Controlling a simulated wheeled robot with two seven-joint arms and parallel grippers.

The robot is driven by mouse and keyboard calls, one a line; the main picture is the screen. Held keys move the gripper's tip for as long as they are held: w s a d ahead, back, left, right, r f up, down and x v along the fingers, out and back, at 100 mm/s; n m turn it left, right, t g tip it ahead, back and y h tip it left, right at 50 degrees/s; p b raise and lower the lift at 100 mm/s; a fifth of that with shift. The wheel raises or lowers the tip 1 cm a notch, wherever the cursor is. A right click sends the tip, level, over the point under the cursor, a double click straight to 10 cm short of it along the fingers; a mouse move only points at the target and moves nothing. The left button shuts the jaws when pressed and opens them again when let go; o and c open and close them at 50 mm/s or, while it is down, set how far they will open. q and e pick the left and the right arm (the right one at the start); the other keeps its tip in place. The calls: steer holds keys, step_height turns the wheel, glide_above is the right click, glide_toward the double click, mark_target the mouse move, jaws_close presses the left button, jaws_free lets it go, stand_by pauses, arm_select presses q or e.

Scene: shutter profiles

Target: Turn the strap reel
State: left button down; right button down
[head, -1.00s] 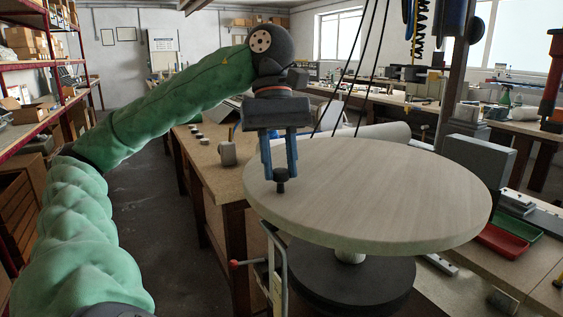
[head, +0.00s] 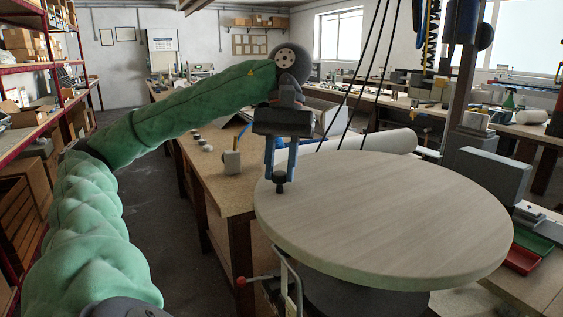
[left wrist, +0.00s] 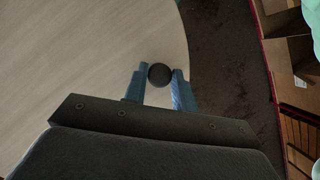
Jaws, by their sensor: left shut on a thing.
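The strap reel shows as a large round pale wooden disc (head: 390,220) lying flat on a dark round base (head: 365,300). A small black knob (head: 280,184) stands up near the disc's left rim. My left gripper (head: 280,177) points down at the knob with its blue fingers on either side. In the left wrist view the round knob (left wrist: 160,74) sits between the two fingertips (left wrist: 159,76), and the gripper is shut on it. The wood of the disc (left wrist: 80,60) fills the left of that view. My right gripper is not in view.
A clamp with a red handle (head: 262,279) stands at the disc's front left. Red and green trays (head: 530,250) lie at the right. Black cables hang behind the disc.

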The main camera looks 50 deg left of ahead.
arm_select(q)
steer(key=shift+w+a+m, duration=0.25)
steer(key=shift+a+m, duration=0.05)
steer(key=shift+a, duration=0.05)
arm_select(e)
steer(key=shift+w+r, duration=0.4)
